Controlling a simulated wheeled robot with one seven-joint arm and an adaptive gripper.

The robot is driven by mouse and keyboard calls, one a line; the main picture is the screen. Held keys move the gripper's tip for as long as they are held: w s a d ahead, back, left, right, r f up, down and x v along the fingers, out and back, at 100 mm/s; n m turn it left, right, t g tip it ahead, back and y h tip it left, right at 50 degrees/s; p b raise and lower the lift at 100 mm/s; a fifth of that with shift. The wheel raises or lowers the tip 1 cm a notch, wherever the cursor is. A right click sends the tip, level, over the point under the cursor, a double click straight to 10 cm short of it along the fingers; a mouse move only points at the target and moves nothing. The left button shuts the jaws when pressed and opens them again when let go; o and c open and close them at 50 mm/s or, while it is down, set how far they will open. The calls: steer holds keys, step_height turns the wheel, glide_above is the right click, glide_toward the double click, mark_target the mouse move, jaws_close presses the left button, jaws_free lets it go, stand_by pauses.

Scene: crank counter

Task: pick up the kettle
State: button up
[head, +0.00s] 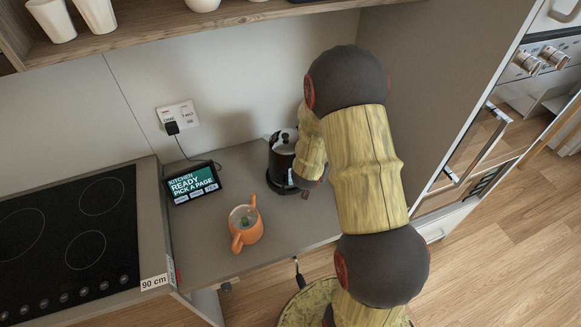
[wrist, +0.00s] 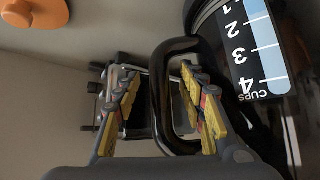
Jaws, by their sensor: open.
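The kettle (head: 281,163) is black with a silver lid and stands upright on the counter near the right-hand panel. My forearm hides its right side in the head view. In the wrist view its black body (wrist: 227,40) fills the right side, with a cup-marked gauge. Its black loop handle (wrist: 160,92) shows between the two fingers of my gripper (wrist: 160,80). The fingers are open, with gaps visible on both sides of the handle. In the head view only a small part of my gripper (head: 304,194) shows beside the kettle.
An orange pot (head: 246,226) with a handle and spout stands left and nearer on the counter (head: 200,245). A small display (head: 191,184) stands behind it, with a cable to the wall socket (head: 178,115). A cooktop (head: 75,235) is at left. A shelf (head: 150,38) hangs above.

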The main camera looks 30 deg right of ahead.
steer(key=shift+c, duration=0.8)
jaws_close()
steer(key=shift+w+r, duration=0.2)
stand_by(0.3)
